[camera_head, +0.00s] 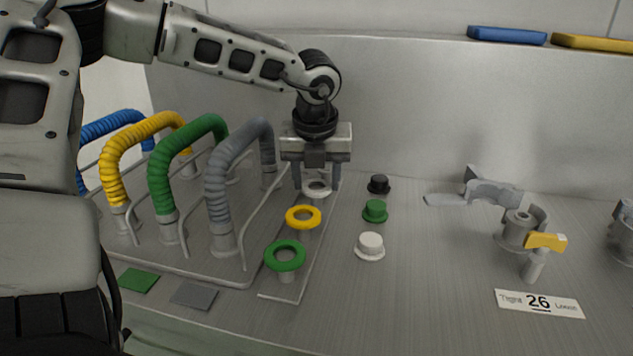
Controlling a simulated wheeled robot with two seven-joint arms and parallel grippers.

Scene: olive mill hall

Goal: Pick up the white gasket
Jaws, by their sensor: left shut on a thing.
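The white gasket (317,189) is a pale ring at the far end of a row of gaskets, behind the yellow gasket (303,217) and the green gasket (285,255). My left gripper (317,182) points straight down over it, with one finger on each side, and is shut on it. I cannot tell whether the white gasket is clear of its post. The yellow and green gaskets sit on short posts on a narrow plate. My right gripper is not in view.
Left of the gaskets, a wire rack holds blue, yellow, green and grey hoses (218,190). Black, green and white caps (370,246) stand to the right. A metal clamp fitting (518,228) and a "26" label (539,303) lie further right. Bare metal separates them.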

